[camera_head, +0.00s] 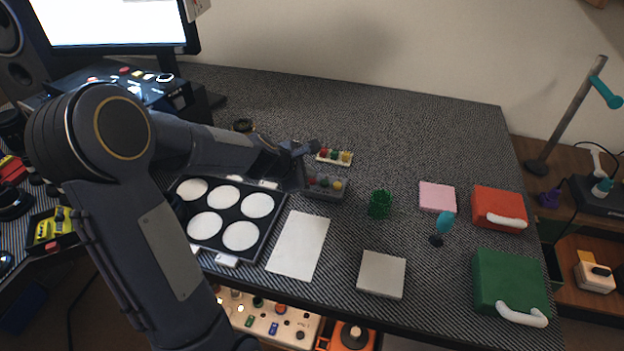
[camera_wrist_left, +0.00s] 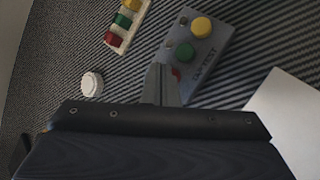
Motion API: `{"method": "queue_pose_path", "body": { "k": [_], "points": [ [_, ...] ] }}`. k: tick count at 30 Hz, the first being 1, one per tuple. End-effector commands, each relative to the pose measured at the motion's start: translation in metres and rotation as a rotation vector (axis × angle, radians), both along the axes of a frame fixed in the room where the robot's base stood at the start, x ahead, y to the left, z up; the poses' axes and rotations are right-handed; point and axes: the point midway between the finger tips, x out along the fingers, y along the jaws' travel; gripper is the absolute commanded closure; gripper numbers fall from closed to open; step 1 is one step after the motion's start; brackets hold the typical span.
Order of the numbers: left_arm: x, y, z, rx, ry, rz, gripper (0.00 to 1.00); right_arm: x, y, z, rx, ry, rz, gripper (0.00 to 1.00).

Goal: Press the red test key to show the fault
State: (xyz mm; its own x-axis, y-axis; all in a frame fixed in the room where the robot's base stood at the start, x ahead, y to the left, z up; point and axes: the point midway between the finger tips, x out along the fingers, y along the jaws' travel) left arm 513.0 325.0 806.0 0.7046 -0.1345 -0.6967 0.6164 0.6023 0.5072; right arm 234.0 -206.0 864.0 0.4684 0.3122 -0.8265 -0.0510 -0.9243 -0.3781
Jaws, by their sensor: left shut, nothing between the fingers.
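The grey test box (camera_head: 322,194) lies on the dark woven table mat, with a row of red, green and yellow keys. My right gripper is not in view.
A small cream block (camera_head: 333,157) with coloured buttons stands behind the box. A black tray (camera_head: 232,217) of white discs lies left, a white sheet (camera_head: 299,245) in front. A green cup (camera_head: 380,204) stands to the right. A white round cap (camera_wrist_left: 92,83) lies nearby.

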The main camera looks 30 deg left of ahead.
Motion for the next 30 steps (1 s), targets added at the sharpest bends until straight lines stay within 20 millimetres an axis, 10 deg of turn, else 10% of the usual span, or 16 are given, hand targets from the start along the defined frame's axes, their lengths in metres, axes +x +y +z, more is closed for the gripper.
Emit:
{"method": "queue_pose_path", "body": {
  "k": [30],
  "points": [
    [0.0, 0.0, 0.007, 0.0, 0.0, 0.0, 1.0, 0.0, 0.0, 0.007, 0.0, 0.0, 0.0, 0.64]
  ]
}}
